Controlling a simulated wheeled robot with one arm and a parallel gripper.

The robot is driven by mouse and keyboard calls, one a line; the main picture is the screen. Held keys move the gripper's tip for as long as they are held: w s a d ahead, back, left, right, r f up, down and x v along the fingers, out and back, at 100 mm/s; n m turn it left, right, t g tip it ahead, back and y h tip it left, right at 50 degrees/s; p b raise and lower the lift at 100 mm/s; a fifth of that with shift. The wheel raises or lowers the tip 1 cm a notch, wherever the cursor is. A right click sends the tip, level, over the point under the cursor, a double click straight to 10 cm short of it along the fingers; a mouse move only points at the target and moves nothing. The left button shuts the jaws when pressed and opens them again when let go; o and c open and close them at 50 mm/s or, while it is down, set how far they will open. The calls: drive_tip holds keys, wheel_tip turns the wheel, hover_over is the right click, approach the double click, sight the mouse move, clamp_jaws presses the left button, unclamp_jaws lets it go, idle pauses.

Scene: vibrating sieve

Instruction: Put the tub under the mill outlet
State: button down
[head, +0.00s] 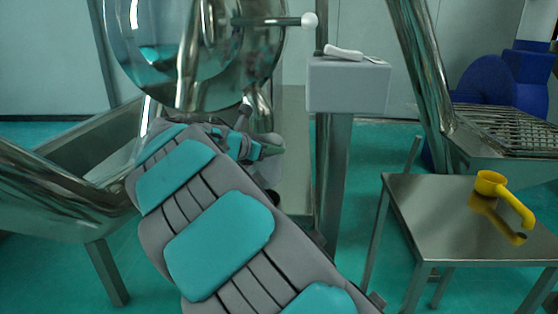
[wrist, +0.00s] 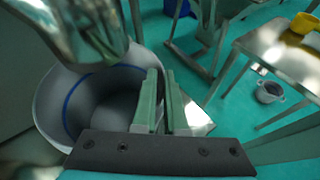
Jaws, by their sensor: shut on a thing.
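The tub (wrist: 108,108) is pale, with a blue line around its inside, and fills the left of the wrist view. My gripper (wrist: 162,74) has its green fingers shut on the tub's right wall. The shiny metal mill outlet (wrist: 82,28) comes down from the top left of the wrist view, over the tub's far left part. Its lower end covers part of the tub's rim. I cannot tell the gap between them. In the head view my arm hides most of the tub and the outlet's end.
A metal table (head: 440,215) at the right holds a yellow scoop (head: 490,184). A grey box on a post (head: 348,85) stands right of the mill's steel drum (head: 195,50). A small grey pot (wrist: 268,92) is on the floor.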

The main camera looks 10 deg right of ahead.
sight(279, 158)
drive_tip(key=shift+w+d, duration=0.25)
drive_tip(key=shift+d, duration=0.1)
drive_tip(key=shift+w+d+f+b, duration=0.15)
drive_tip(key=shift+f+b, duration=0.05)
drive_tip(key=shift+f, duration=0.35)
drive_tip(key=shift+w+d+f+b, duration=0.1)
drive_tip(key=shift+d+f+b, duration=0.1)
drive_tip(key=shift+f, duration=0.4)
drive_tip(key=shift+w+d+f+b, duration=0.1)
drive_tip(key=shift+w+f+b, duration=0.1)
drive_tip(key=shift+f, duration=0.35)
drive_tip(key=shift+s, duration=0.1)
drive_tip(key=c, duration=1)
unclamp_jaws()
drive_tip(key=shift+o, duration=0.2)
drive_tip(key=p+v, duration=0.1)
drive_tip(key=v, duration=1.1)
drive_tip(key=shift+p, duration=0.4)
drive_tip(key=shift+s+f, duration=0.1)
